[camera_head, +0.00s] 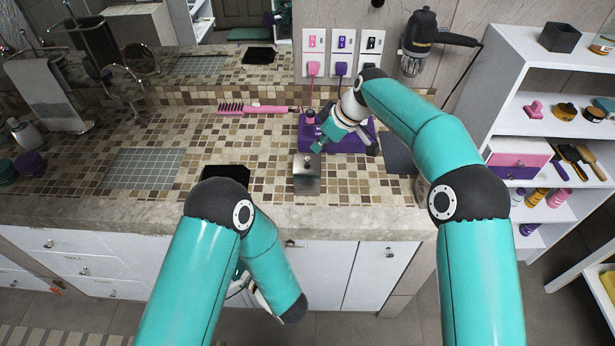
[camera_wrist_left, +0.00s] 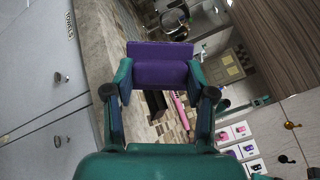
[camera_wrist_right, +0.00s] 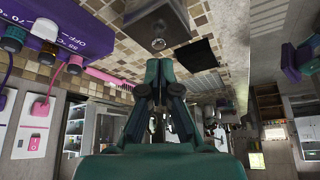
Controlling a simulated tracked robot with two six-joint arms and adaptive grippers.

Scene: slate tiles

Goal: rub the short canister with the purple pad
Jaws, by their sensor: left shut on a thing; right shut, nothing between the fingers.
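A grey metal canister with a small knob on its lid (camera_head: 307,180) stands near the counter's front edge. It also shows in the right wrist view (camera_wrist_right: 150,12), with its knob toward me. The purple pad (camera_wrist_left: 160,75) is in the left wrist view, gripped between the fingers of my left gripper (camera_wrist_left: 160,88). In the head view my own left arm hides that gripper and the pad, low in front of the counter. My right gripper (camera_head: 318,147) is shut and empty, just behind and above the canister, apart from it. Its closed fingers show in the right wrist view (camera_wrist_right: 158,85).
A purple heater box (camera_head: 350,142) stands behind the canister, beside my right gripper. A pink brush (camera_head: 255,109) lies behind. A black tray (camera_head: 226,173) and grey mat (camera_head: 145,168) lie left. White shelves (camera_head: 513,105) stand right. Tiled counter between mat and brush is free.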

